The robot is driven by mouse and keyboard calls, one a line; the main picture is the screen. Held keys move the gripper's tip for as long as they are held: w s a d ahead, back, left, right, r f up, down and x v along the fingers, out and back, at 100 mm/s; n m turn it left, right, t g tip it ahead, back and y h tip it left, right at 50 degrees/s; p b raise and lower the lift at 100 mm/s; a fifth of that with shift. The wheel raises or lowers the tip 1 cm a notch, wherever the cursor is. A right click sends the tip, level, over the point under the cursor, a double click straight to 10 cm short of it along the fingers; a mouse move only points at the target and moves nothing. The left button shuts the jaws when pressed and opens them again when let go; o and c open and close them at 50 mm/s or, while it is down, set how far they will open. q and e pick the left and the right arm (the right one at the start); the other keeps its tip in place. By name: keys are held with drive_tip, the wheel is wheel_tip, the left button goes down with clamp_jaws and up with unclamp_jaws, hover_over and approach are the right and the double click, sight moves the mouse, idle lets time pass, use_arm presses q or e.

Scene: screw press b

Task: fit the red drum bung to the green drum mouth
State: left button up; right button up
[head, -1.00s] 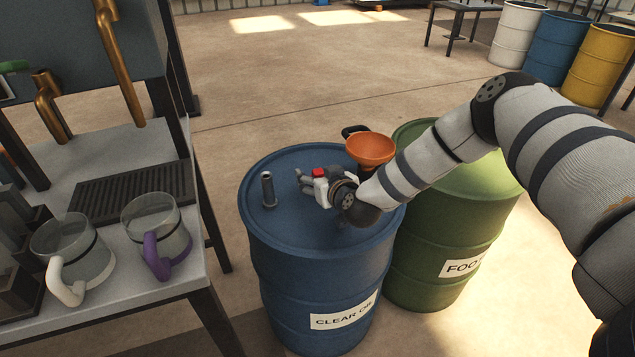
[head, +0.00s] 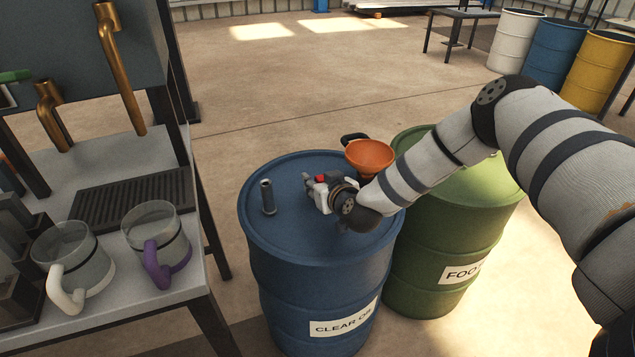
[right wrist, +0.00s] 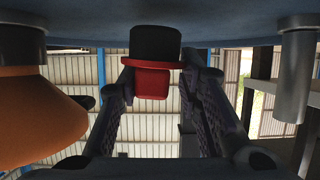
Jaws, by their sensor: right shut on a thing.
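The red drum bung (head: 320,179) is at the top of the blue drum, held in my right gripper (head: 312,188). In the right wrist view, which is upside down, its red head (right wrist: 152,82) sits between the two fingers of my right gripper (right wrist: 160,88). Its black part (right wrist: 155,43) is beside the blue drum's lid; I cannot tell whether they touch. The green drum (head: 462,195) stands to the right, partly behind the blue drum and my right arm. Its mouth cannot be made out. My left gripper is not in view.
The blue drum (head: 290,255) carries an upright grey tube (head: 267,197) left of my gripper. An orange funnel (head: 370,156) stands at its back right, close to my forearm. A bench (head: 200,262) with two mugs is at left. Open floor lies behind the drums.

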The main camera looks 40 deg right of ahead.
wheel_tip(320, 180, up, 3)
drive_tip(key=shift+w+f+p, duration=0.1)
drive_tip(key=shift+w+p, duration=0.05)
drive_tip(key=shift+p, duration=0.15)
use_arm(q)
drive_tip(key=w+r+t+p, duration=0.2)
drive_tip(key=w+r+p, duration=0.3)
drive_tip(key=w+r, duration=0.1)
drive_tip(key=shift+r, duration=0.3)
use_arm(e)
drive_tip(key=d+r+v, duration=0.1)
drive_tip(key=v, duration=0.7)
drive_tip(key=w+d+r+v, duration=0.1)
drive_tip(key=r+v, duration=0.1)
drive_tip(key=v, duration=0.6)
drive_tip(key=shift+s+r, duration=0.2)
drive_tip(key=shift+s, duration=0.15)
drive_tip(key=o, duration=0.5)
drive_tip(key=c, duration=0.5)
drive_tip(key=shift+c, duration=0.2)
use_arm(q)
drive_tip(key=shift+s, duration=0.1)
